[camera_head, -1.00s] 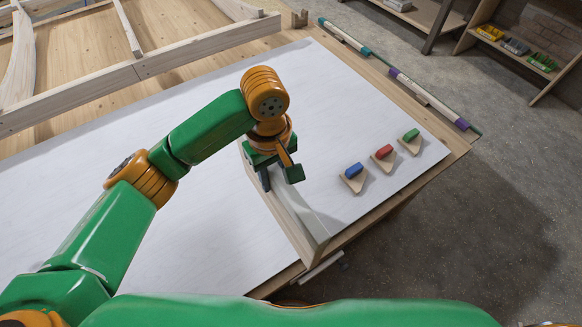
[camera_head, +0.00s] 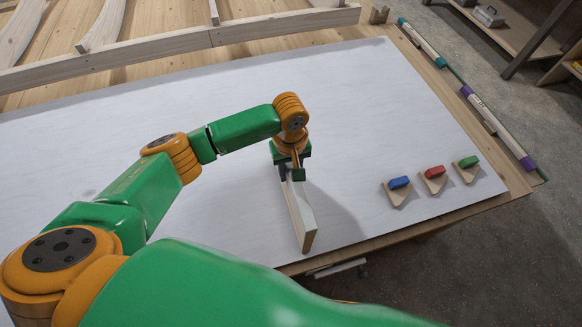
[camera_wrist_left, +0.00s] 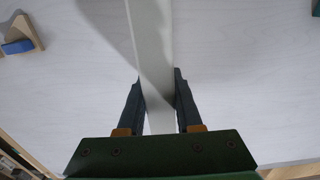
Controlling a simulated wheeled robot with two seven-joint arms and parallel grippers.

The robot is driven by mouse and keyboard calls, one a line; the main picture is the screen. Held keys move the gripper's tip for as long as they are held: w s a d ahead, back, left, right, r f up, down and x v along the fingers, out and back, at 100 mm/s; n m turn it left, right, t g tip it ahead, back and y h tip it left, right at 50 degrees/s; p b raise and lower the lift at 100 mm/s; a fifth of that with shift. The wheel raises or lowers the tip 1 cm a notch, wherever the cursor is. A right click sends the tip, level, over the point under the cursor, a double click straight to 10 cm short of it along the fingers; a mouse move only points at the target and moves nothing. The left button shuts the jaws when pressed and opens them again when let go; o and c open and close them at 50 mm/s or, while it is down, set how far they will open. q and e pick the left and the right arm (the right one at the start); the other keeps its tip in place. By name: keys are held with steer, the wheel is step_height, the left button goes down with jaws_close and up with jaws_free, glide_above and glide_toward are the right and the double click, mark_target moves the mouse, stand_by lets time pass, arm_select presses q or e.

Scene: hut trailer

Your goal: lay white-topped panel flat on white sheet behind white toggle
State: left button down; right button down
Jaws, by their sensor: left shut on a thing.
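My left gripper (camera_head: 292,172) is shut on the long narrow panel (camera_head: 299,212), near its far end. The panel stands on edge rather than flat, with its pale narrow side up and its bare wood end toward the front of the table. It is over the white sheet (camera_head: 110,130); I cannot tell whether it touches. The wrist view shows the panel (camera_wrist_left: 153,50) between the two dark fingers (camera_wrist_left: 156,100). A small white piece (camera_head: 340,268), perhaps the toggle, sticks out at the table's front edge. My right gripper is not in view.
Blue (camera_head: 399,182), red (camera_head: 434,172) and green (camera_head: 469,162) blocks sit on wooden wedges at the sheet's right. Capped tubes (camera_head: 490,120) lie along the table's right edge. A wooden frame (camera_head: 180,50) lies behind. The sheet left of the panel is mostly clear.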

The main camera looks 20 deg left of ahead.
arm_select(q)
steer(key=c, duration=0.6)
jaws_free()
steer(key=shift+s, duration=0.1)
step_height(320, 180, up, 12)
steer(key=shift+r, duration=0.1)
